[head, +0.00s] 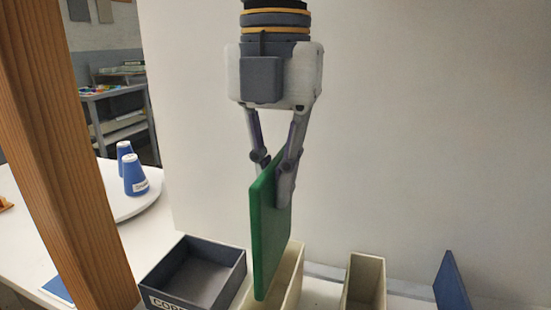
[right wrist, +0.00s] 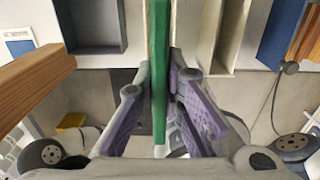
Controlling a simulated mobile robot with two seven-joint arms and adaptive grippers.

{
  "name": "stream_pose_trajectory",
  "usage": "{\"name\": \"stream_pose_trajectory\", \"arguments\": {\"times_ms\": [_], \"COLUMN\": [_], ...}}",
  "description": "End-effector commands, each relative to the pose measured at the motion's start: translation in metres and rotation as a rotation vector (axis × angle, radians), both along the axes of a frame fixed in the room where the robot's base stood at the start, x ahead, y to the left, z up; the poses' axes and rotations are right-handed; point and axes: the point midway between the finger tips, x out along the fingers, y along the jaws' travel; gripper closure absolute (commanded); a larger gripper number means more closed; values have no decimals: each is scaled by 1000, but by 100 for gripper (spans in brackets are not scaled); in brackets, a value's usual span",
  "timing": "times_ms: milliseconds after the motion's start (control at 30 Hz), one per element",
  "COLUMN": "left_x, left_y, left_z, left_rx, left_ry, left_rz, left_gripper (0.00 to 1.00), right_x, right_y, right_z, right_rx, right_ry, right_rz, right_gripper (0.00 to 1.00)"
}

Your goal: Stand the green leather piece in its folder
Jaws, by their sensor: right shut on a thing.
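The green leather piece (head: 270,235) is a flat, upright panel seen nearly edge-on in the head view. My right gripper (head: 274,178) points down and is shut on its upper part. The piece also shows in the right wrist view (right wrist: 159,60), clamped between both fingers. A narrow cream open-topped folder (head: 291,280) lies under and behind the piece in the head view. The piece covers much of this folder, and I cannot tell whether its lower edge is inside or above the opening. My left gripper is not in view.
A dark tray with a partly readable label (head: 200,270) stands just left of the folder. A second cream folder (head: 364,282) and a blue panel (head: 451,283) stand to the right. A wooden post (head: 70,160) crosses the left side. Two blue cups (head: 135,175) stand farther back.

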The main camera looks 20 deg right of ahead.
Motion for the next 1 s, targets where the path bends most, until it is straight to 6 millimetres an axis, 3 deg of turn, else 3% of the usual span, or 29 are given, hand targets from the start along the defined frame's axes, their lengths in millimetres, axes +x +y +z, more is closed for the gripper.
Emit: {"name": "stream_pose_trajectory", "arguments": {"times_ms": [1000], "left_x": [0], "left_y": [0], "left_z": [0], "left_rx": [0], "left_ry": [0], "left_rz": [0], "left_gripper": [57], "right_x": [0], "right_y": [0], "right_z": [-62], "right_rx": [1], "right_ry": [-1], "right_rz": [0], "right_gripper": [100]}}
